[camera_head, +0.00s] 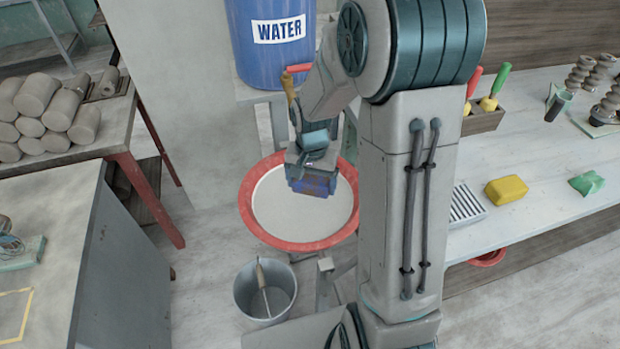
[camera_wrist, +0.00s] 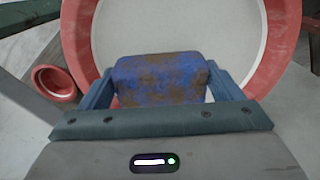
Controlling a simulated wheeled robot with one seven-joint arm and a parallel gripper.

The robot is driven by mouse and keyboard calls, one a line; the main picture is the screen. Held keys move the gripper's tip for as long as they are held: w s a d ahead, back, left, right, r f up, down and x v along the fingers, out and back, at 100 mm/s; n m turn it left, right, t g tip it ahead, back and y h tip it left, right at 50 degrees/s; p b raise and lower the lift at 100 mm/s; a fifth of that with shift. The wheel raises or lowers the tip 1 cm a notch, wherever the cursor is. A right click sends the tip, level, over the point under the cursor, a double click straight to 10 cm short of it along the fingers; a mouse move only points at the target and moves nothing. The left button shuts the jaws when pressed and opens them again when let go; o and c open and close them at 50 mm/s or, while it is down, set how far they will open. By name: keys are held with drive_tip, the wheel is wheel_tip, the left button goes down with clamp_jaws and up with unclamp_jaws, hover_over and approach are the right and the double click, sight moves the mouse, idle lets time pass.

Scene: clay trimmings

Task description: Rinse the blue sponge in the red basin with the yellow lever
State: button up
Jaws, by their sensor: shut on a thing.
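My gripper (camera_head: 311,178) is shut on the blue sponge (camera_wrist: 160,80), which has brown stains across its face. The sponge (camera_head: 318,187) is over the upper middle of the red basin (camera_head: 265,232); its height above the basin is hard to judge. The basin's red rim (camera_wrist: 282,35) also shows behind the sponge in the wrist view. The basin's inside is pale grey, and I cannot tell whether it holds water. A blue water barrel (camera_head: 262,58) stands behind. By its lower front are a yellowish lever (camera_head: 288,88) and a red lever (camera_head: 298,68); my arm partly hides this area.
A grey bucket (camera_head: 246,300) with a stick stands in front of the basin. The right bench holds a slatted tray (camera_head: 466,206), a yellow block (camera_head: 506,190) and a green sponge (camera_head: 587,184). Clay rolls (camera_head: 40,108) lie on the left table. A small red bowl (camera_wrist: 54,84) is at left.

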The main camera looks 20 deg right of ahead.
drive_tip(key=shift+a+f+b, duration=0.1)
drive_tip(key=shift+f+b, duration=2.8)
drive_tip(key=shift+f, duration=1.15)
drive_tip(key=shift+w+d, duration=0.25)
drive_tip(key=shift+d, duration=0.1)
drive_tip(key=shift+s+a, duration=0.1)
drive_tip(key=shift+s+a, duration=0.15)
drive_tip(key=shift+a, duration=0.1)
drive_tip(key=shift+d, duration=0.15)
drive_tip(key=shift+w+d, duration=0.25)
drive_tip(key=shift+r, duration=0.1)
